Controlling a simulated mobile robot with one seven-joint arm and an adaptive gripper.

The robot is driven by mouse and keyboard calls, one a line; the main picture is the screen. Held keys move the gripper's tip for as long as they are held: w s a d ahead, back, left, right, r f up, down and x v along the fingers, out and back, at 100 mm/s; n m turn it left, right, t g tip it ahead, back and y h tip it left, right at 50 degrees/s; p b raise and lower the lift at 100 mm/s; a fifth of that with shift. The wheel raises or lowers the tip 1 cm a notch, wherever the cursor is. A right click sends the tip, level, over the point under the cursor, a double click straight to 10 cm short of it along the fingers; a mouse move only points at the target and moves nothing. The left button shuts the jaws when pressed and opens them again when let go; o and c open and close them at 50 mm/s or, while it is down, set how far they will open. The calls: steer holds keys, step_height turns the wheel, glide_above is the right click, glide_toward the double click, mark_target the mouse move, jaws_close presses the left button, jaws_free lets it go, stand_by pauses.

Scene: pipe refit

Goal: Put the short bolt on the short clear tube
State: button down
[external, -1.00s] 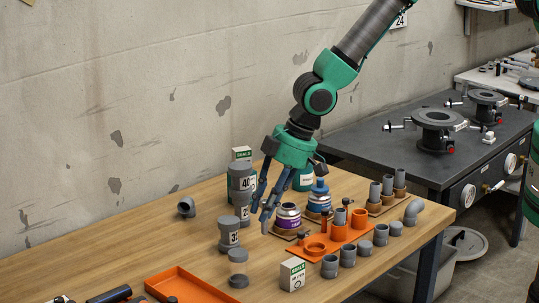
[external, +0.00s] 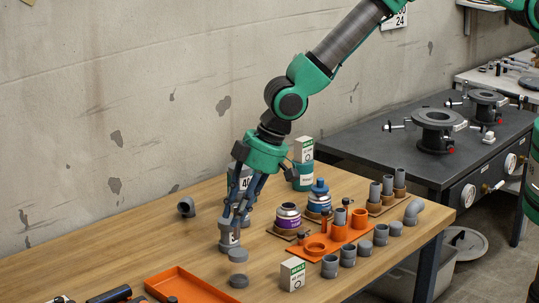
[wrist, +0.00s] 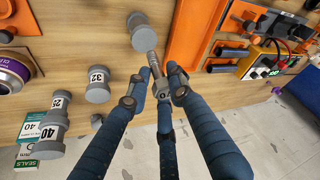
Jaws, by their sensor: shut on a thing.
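My gripper (external: 234,222) is shut on a grey bolt (wrist: 153,67), which shows between the fingertips in the wrist view (wrist: 160,84); its threaded end points away from the wrist. In the external view the fingers hide the bolt. The short clear tube (external: 238,268) stands upright on the table between two grey ends, in front of the grey piece marked 32 (external: 228,241). In the wrist view the clear tube (wrist: 138,28) lies just beyond the bolt's tip. The gripper is above and behind the tube, apart from it.
The piece marked 32 (wrist: 97,84) and one marked 40 (wrist: 44,134) stand close by. An orange tray (external: 190,282) lies front left. A white-green box (external: 292,274) and an orange rack (external: 335,236) are to the right.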

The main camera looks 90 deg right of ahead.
mark_target(238, 237)
steer(key=shift+f, duration=1.7)
steer(key=shift+f, duration=0.15)
steer(key=c, duration=1.5)
jaws_free()
steer(key=shift+v, duration=6.15)
